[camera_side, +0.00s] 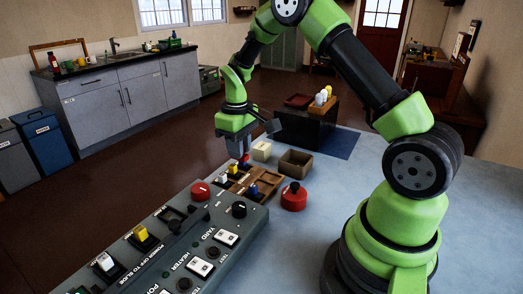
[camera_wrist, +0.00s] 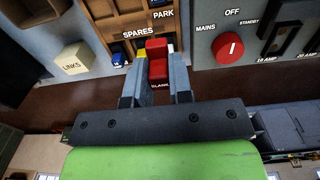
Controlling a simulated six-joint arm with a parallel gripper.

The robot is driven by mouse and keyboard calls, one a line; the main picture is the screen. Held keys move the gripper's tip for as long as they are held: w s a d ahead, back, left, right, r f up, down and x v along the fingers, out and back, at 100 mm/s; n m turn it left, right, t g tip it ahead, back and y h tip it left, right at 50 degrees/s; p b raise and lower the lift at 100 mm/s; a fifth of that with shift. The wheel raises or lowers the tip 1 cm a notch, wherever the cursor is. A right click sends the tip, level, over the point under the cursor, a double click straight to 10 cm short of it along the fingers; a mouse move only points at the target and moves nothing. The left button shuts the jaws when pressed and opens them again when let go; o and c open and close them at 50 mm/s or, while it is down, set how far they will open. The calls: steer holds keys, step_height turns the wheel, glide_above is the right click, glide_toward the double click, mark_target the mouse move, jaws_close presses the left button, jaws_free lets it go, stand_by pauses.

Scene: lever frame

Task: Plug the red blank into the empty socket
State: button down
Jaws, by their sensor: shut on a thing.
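The red blank (camera_wrist: 157,62) is between the two fingers of my gripper (camera_wrist: 158,90), which is shut on it. In the side view the blank (camera_side: 243,161) shows just under my gripper (camera_side: 238,152), at the far end of the wooden spares tray (camera_side: 235,188). I cannot tell whether its foot is still in the tray or clear of it. On the grey panel, a dark socket (camera_side: 171,214) looks empty. It stands in line with a socket holding a yellow plug (camera_side: 141,233) and one holding a white plug (camera_side: 105,261).
A red MAINS knob (camera_wrist: 229,47) is beside the tray on the panel. Blue (camera_wrist: 118,60) and yellow plugs sit close to my fingers. A cream LINKS block (camera_wrist: 72,58), an open brown box (camera_side: 295,163) and a red round button (camera_side: 293,197) stand nearby on the table.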

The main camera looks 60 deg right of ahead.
steer(key=w+a, duration=0.1)
steer(key=a, duration=0.1)
steer(key=w+a, duration=0.1)
steer(key=a, duration=0.2)
steer(key=w+a, duration=0.1)
steer(key=a, duration=0.2)
steer(key=shift+w, duration=0.25)
glide_toward(170, 206)
steer(key=s+a, duration=0.2)
steer(key=s, duration=0.1)
steer(key=shift+w+d+f, duration=0.1)
steer(key=shift+w+f, duration=0.05)
steer(key=shift+f, duration=1.35)
steer(key=shift+w+d+f, duration=0.1)
steer(key=shift+f, duration=1.4)
steer(key=shift+f, duration=0.7)
steer(key=shift+c, duration=2.4)
jaws_free()
steer(key=shift+r, duration=3)
